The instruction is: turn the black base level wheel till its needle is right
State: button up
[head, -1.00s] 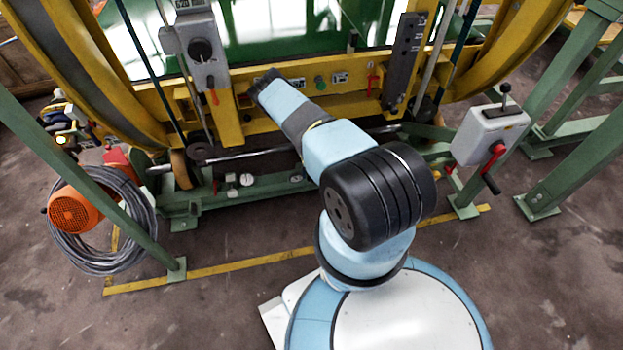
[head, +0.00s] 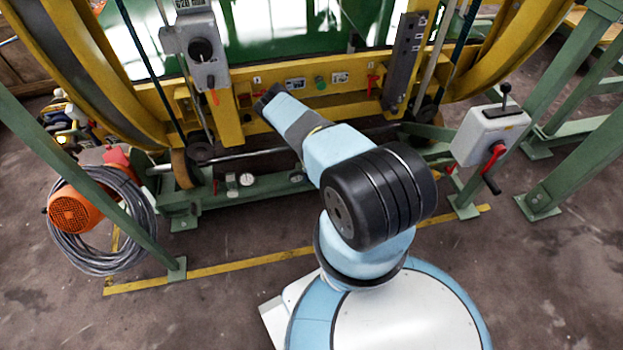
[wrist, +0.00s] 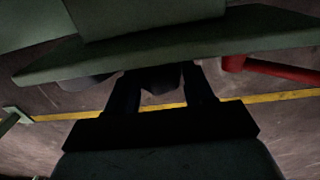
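My gripper (head: 265,98) is at the end of my outstretched arm, low in front of the yellow beam in the head view. In the wrist view my gripper (wrist: 161,78) has its two dark fingers apart, with floor showing between them. A dark rounded part (wrist: 155,82) shows between the fingertips, under a green plate; I cannot tell whether it is the base level wheel or whether the fingers touch it. The wheel and its needle cannot be made out for sure in the head view. White dials (head: 247,179) sit on the green base beam.
A grey lever box (head: 208,60) stands left and a white crank box (head: 490,135) with a red handle right. An orange motor (head: 76,208) with coiled cable lies at the left. A red bar (wrist: 270,70) shows beside the green plate (wrist: 150,47). Floor in front is clear.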

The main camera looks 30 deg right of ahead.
jog(key=shift+a, duration=0.1)
jog(key=c, duration=0.6)
jog(key=shift+y, duration=0.3)
jog(key=shift+d+t+y, duration=0.35)
jog(key=shift+t+y, duration=0.05)
jog(key=shift+y, duration=0.7)
jog(key=shift+s+d+f+t+y, duration=0.15)
jog(key=shift+t+y, duration=0.15)
jog(key=shift+y, duration=0.8)
jog(key=shift+d+f+t+y, duration=0.1)
jog(key=shift+t+y, duration=0.2)
jog(key=shift+y, duration=0.8)
jog(key=o, duration=1)
jog(key=shift+o, duration=0.2)
